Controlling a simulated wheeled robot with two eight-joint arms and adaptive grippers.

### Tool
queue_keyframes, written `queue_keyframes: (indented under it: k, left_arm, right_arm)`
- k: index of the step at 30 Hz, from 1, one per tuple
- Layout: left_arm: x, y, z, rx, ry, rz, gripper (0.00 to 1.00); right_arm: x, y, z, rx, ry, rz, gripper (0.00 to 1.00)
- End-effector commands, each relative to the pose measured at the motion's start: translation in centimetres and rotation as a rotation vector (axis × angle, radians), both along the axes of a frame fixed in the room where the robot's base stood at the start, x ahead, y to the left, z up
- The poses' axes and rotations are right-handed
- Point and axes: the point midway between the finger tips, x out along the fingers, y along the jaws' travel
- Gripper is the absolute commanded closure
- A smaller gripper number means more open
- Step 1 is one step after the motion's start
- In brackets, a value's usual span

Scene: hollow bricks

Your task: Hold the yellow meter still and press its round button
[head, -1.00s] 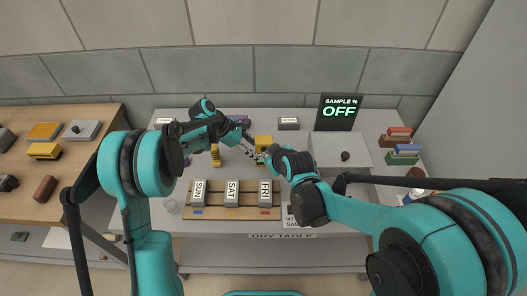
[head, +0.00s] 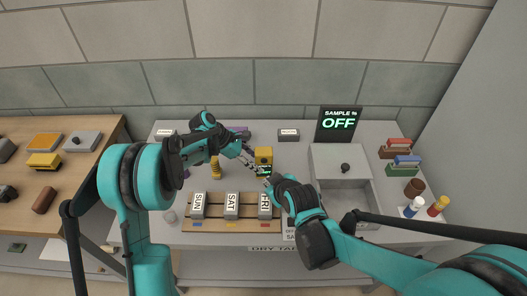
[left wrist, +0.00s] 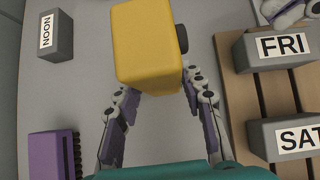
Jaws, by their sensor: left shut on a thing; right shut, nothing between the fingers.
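The yellow meter (head: 263,155) stands upright at the middle of the grey table, with a small green readout on its dark front. My left gripper (head: 250,160) reaches it from the left and is shut on it. In the left wrist view the yellow meter (left wrist: 148,45) sits between the two fingers (left wrist: 160,100), and a dark round part shows on its right side. My right gripper (head: 267,181) is shut and empty, just in front of and below the meter's front. The display (head: 338,123) reads "SAMPLE % OFF".
Grey bricks marked SUN (head: 198,205), SAT (head: 232,205) and FRI (head: 265,205) stand on a wooden rack in front. A grey box with a knob (head: 345,167) is to the right. A purple brick (left wrist: 55,155) and the NOON brick (left wrist: 57,35) lie near the left gripper.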

Motion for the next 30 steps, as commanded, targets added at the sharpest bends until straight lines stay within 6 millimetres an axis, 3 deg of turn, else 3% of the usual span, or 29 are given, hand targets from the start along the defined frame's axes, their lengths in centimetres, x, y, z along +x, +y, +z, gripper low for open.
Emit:
queue_keyframes:
  k: [9,10,12,23,30]
  left_arm:
    - [0.0,0.0,0.0,0.0,-0.001,0.001,0.84]
    - [0.0,0.0,0.0,0.0,-0.001,0.001,0.56]
    - [0.0,0.0,0.0,0.0,0.0,0.0,0.37]
    - [0.0,0.2,0.3,0.0,0.0,0.0,0.37]
    - [-0.1,2.8,3.2,0.0,0.0,0.003,0.37]
  right_arm:
    - [0.0,0.0,0.0,0.0,0.0,0.0,1.0]
    - [0.0,0.0,0.0,0.0,0.0,0.0,1.0]
    - [0.0,0.0,0.0,0.0,0.0,0.0,1.0]
    - [0.0,0.0,0.0,0.0,0.0,0.0,1.0]
    - [0.0,0.0,0.0,0.0,0.0,0.0,1.0]
